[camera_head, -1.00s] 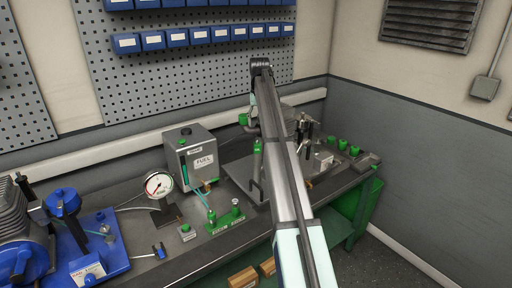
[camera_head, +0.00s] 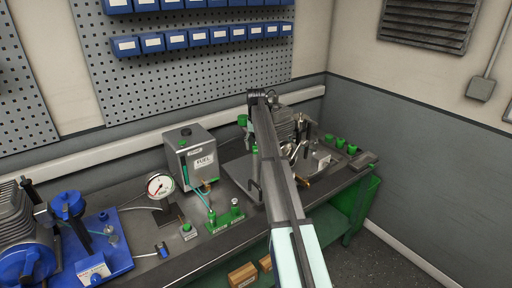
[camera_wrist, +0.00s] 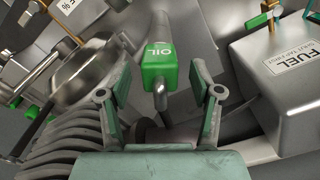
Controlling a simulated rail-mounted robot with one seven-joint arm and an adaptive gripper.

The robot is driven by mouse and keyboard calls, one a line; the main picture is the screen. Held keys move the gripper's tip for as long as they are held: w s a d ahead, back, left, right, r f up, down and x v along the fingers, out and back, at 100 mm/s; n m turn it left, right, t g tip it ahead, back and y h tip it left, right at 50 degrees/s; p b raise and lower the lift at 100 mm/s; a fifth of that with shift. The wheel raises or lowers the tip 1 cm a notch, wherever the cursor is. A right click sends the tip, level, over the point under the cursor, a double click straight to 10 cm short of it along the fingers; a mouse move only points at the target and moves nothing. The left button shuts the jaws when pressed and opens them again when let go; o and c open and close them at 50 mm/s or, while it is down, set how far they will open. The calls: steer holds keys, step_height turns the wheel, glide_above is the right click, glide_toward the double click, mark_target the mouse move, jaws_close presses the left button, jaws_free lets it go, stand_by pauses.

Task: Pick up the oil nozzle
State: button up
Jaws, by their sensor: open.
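The oil nozzle (camera_wrist: 160,65) shows in the wrist view as a green block marked OIL. A light grey part extends from its top, and a dark, bent spout runs down from it. My gripper (camera_wrist: 160,84) has its two green-padded fingers spread wide, one to each side of the nozzle's lower part and spout. I see clear gaps and no contact. In the head view, my arm crosses the bench and hides most of the gripper. A green piece beside the arm (camera_head: 254,150) may be the nozzle, but I cannot tell for sure.
In the wrist view, a finned engine (camera_wrist: 75,145) lies close at the left, below a round metal part (camera_wrist: 85,72). The fuel tank (camera_wrist: 285,58) is at the right. In the head view, a gauge (camera_head: 160,186) stands left of the fuel tank (camera_head: 190,150); green cups (camera_head: 340,143) are right.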

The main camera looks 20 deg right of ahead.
steer(key=shift+f, duration=0.1)
jaws_close()
stand_by(0.3)
step_height(320, 180, up, 20)
steer(key=b, duration=0.5)
steer(key=shift+b, duration=0.35)
